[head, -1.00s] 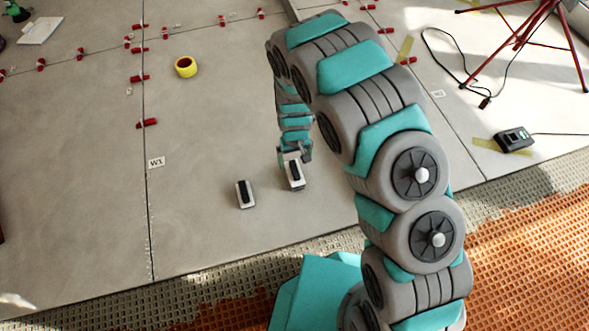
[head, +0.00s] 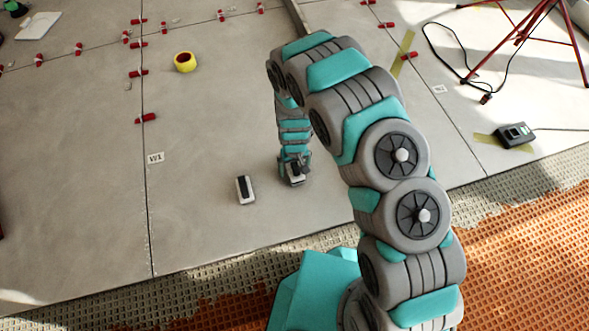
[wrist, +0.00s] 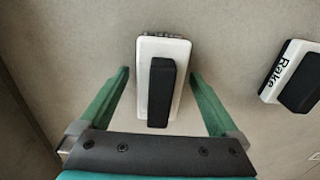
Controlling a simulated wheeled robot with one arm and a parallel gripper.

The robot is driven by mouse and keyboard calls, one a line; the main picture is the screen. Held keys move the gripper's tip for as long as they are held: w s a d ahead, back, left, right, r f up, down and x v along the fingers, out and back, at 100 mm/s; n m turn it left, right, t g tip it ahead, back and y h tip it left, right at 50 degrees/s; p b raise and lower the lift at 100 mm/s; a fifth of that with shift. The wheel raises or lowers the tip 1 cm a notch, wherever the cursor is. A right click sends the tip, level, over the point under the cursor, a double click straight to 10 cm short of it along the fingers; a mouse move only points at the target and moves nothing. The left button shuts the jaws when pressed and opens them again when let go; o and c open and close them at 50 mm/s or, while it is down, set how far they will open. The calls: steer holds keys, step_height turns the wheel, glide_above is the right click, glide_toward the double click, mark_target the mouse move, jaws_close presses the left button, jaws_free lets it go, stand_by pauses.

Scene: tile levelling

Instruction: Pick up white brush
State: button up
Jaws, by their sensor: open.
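The white brush (wrist: 178,60) has a white block-shaped body, a black grip on top and dark bristles along one edge. In the wrist view it lies on the floor between the two green fingers of my gripper (wrist: 159,76), with a small gap on each side. The fingers are open, one on either side of it. In the head view my gripper (head: 293,166) is low over the brush (head: 295,181) and hides part of it.
A similar white tool marked "Rake" (wrist: 290,70) lies close by, to the left in the head view (head: 241,190). A yellow tape roll (head: 185,62) and several red clips (head: 147,118) sit farther back. Bare grey tile surrounds the two tools.

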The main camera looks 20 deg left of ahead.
steer(key=shift+c, duration=0.3)
jaws_close()
stand_by(0.4)
